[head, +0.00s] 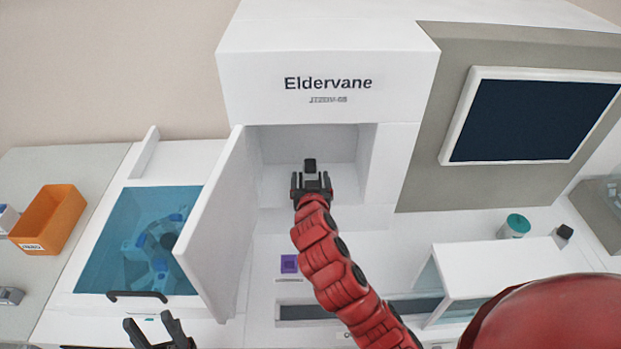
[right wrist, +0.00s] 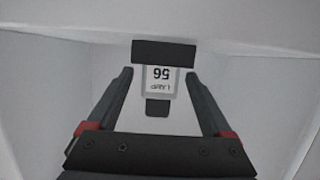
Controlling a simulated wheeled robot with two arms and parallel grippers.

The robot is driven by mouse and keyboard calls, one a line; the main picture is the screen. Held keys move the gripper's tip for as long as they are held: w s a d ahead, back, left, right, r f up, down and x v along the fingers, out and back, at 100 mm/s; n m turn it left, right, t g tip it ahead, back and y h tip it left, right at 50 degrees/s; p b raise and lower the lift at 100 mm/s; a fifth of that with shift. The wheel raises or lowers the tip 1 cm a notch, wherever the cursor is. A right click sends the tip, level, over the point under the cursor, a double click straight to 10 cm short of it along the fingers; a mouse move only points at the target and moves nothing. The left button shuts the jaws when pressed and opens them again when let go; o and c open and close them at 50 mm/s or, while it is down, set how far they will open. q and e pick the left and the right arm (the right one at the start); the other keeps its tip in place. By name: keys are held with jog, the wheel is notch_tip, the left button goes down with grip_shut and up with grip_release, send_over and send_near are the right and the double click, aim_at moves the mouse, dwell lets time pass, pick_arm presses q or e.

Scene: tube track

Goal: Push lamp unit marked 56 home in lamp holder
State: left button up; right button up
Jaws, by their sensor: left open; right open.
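The lamp unit (right wrist: 160,80), a pale block labelled "LAMP 56" that reads upside down, shows in the right wrist view with a black tab below and a dark block above. I cannot tell whether that dark block is the lamp holder, nor how deep the unit sits. In the head view, a small black piece (head: 310,165) of this assembly shows inside the open compartment. My right gripper (head: 311,182) is open in the compartment; its fingers (right wrist: 158,75) lie either side of the unit with visible gaps. My left gripper (head: 160,334) is open and empty at the bottom left.
The white cabinet (head: 330,55) marked Eldervane has its door (head: 217,220) swung open to the left. The compartment walls are close around my right gripper. A blue-covered bay (head: 115,240) and an orange bin (head: 48,219) are left; a screen (head: 525,115) is right.

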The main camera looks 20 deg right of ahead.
jog(key=shift+s, duration=0.1)
jog(key=shift+s+a+r+b, duration=0.1)
jog(key=shift+s+a+b, duration=0.05)
jog(key=shift+s+b, duration=0.2)
jog(key=p+v, duration=1.3)
jog(key=v, duration=0.3)
jog(key=shift+s, duration=0.2)
